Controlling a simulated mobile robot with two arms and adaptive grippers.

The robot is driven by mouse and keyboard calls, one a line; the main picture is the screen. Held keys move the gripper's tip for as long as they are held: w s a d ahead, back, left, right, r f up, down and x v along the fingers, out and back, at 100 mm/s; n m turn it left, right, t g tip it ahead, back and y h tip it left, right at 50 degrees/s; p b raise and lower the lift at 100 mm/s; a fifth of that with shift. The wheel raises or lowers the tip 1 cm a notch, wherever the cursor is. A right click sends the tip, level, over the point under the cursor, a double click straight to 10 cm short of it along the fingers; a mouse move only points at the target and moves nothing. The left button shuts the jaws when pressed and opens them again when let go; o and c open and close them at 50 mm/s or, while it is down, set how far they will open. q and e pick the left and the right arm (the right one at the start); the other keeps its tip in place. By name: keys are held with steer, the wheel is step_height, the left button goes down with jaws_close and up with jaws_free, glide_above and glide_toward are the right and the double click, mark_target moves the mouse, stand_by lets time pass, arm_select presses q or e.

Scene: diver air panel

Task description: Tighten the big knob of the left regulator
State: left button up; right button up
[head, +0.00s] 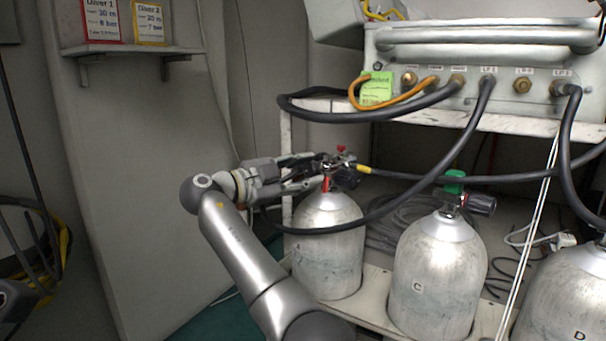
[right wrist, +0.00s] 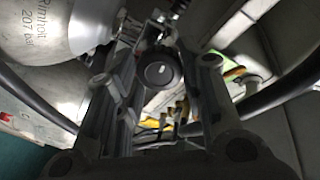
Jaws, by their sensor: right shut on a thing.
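The left regulator (head: 345,170) sits on the neck of the left silver cylinder (head: 328,245), with a small red part on top and a hose with a yellow end at its right. My right gripper (head: 318,168) reaches it from the left, level with the cylinder's neck. In the right wrist view a round black knob (right wrist: 160,71) lies between the two fingers of my right gripper (right wrist: 166,66), which are shut on it. The fingers hide much of the knob in the head view.
A middle cylinder (head: 438,265) with a green-topped valve (head: 455,182) stands to the right, and another cylinder (head: 565,300) at the right edge. Black hoses hang from the air panel (head: 490,75) and cross near the regulator. A wall shelf (head: 130,49) holds cards.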

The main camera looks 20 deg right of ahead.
steer(key=shift+a, duration=0.1)
steer(key=o, duration=1)
steer(key=v, duration=0.7)
steer(key=shift+s+a, duration=0.1)
steer(key=shift+a, duration=0.15)
